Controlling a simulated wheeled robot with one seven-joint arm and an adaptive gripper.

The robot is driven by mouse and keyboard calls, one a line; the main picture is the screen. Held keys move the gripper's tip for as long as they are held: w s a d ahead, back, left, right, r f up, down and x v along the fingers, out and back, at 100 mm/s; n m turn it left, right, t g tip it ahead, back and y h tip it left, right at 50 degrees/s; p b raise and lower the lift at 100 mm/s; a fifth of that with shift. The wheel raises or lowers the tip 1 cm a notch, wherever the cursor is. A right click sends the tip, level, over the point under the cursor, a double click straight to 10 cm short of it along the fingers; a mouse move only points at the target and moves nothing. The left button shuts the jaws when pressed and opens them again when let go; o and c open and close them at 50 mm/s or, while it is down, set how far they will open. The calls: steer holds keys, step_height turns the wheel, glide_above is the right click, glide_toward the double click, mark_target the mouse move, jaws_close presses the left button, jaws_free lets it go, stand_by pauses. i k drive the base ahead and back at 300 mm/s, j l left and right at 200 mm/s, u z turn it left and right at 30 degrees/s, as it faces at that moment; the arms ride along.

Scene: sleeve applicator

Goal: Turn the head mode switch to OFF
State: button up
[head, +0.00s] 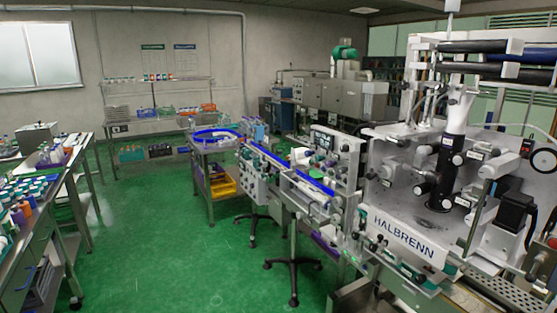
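The sleeve applicator (395,232), a white machine lettered HALBRENN, fills the right side of the head view. A black vertical column (447,165) stands at its centre. A panel with a small screen (324,141) and small knobs or buttons stands left of it, behind the conveyor. Several more small controls sit on the front of the conveyor unit (256,183). They are too small to read, so I cannot tell which is the head mode switch or how it is set. My gripper is not in view.
A conveyor (300,180) runs from the machine to a cart with a blue round tray (213,134). Benches with bottles (25,205) line the left. The green floor (160,225) between is clear.

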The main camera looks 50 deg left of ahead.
mark_target(345, 149)
steer(key=u, duration=1.45)
